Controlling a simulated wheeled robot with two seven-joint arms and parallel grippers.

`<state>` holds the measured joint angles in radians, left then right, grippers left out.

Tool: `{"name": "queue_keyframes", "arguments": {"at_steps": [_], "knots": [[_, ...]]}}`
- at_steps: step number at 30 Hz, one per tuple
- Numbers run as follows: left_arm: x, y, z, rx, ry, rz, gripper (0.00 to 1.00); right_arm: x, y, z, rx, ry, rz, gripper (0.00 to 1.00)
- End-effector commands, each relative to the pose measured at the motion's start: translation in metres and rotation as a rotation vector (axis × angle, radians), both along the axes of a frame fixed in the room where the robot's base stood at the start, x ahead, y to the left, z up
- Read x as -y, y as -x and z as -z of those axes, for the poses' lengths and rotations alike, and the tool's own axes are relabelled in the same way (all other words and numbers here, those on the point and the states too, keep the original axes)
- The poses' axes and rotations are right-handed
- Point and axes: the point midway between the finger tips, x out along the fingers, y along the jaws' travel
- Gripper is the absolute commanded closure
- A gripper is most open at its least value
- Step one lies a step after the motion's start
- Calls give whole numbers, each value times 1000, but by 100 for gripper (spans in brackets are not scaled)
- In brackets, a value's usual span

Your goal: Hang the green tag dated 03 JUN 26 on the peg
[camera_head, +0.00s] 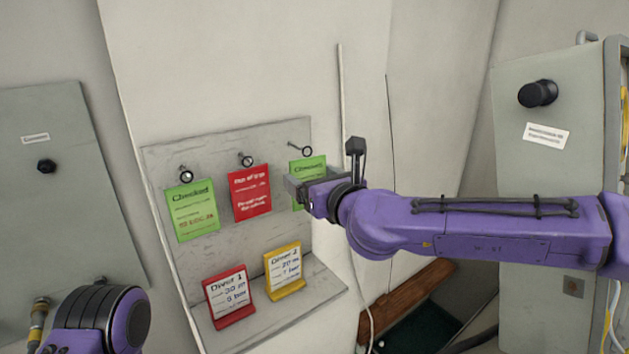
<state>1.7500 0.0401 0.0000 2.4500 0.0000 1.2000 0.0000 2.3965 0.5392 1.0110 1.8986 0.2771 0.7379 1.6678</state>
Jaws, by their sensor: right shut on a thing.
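A green tag (297,168) is at the right end of the grey panel, just below the right peg (303,148). My right gripper (294,189) is shut on this tag and covers much of its lower part. Its date is hidden, and I cannot tell whether the peg passes through it. Another green tag (191,212), headed "Checked", hangs below the left peg (185,175); its date is too small to read surely. A red tag (250,194) hangs below the middle peg (246,160). My left gripper is out of view; only part of my left arm shows.
A red-framed Diver 1 card (230,295) and a yellow-framed Diver 2 card (285,270) stand on the panel's lower ledge (318,291). A grey cabinet (545,165) with a black knob is at right. Another grey cabinet (60,190) is at left.

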Motion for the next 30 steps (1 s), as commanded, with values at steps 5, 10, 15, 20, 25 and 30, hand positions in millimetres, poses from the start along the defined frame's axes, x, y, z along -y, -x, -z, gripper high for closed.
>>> {"name": "queue_keyframes", "arguments": {"at_steps": [5,10,15,20,25,30], "knots": [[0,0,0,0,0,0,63,0,0,0,0,0,0,47],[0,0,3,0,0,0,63,-1,0,0,0,0,-1,47],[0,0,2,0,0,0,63,0,0,-1,0,0,0,47],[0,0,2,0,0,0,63,-1,-1,-1,0,0,0,47],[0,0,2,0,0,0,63,-4,-6,0,-1,0,0,47],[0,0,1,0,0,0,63,-8,-11,0,0,1,0,47]]}}
